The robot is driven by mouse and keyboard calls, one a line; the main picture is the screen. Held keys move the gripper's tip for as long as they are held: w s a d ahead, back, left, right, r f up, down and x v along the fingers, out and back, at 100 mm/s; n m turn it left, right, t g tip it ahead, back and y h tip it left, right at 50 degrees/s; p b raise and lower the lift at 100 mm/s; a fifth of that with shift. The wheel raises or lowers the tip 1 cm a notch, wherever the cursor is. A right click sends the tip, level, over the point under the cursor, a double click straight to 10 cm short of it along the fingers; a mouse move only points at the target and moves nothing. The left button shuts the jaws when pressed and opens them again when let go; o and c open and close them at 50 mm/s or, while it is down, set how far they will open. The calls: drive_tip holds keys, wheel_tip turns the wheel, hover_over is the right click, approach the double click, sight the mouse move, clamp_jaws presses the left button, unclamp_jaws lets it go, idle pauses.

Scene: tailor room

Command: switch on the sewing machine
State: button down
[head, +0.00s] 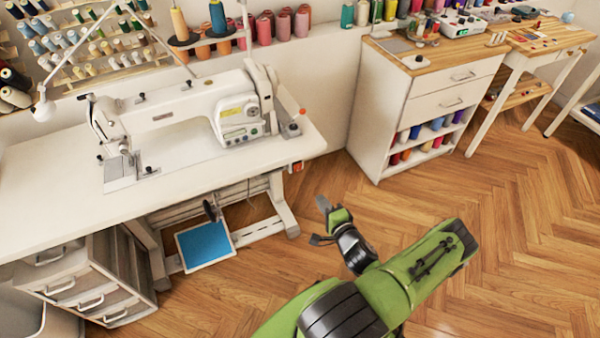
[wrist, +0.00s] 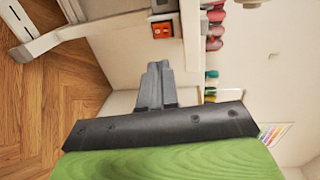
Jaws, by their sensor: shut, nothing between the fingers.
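The white sewing machine (head: 185,112) stands on its white table (head: 50,190) in the head view. A small orange-red switch box (head: 297,167) sits under the table's right front edge. In the wrist view the switch box (wrist: 161,29) shows an orange face with a small pale mark, just above my fingertips in the picture. My gripper (wrist: 157,66) is shut and empty, its grey fingers together and pointing toward the box. A gap seems to remain between them, but its depth is hard to judge. In the head view my gripper (head: 317,240) is right of and below the switch box.
A blue-topped pedal (head: 204,245) and white table legs are below the machine. A drawer unit (head: 85,280) stands at the left. A white cabinet (head: 405,115) with thread spools stands at the back right. The wooden floor between is clear.

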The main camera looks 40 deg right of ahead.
sight(298, 167)
drive_tip(key=b+x, duration=0.1)
drive_tip(key=x, duration=0.3)
drive_tip(key=b+x, duration=0.1)
drive_tip(key=x, duration=0.4)
drive_tip(key=r+b+x, duration=0.1)
drive_tip(key=x, duration=0.3)
drive_tip(key=shift+w+b, duration=0.3)
drive_tip(key=shift+w, duration=0.05)
drive_tip(key=shift+w+r, duration=0.1)
drive_tip(key=shift+w, duration=0.1)
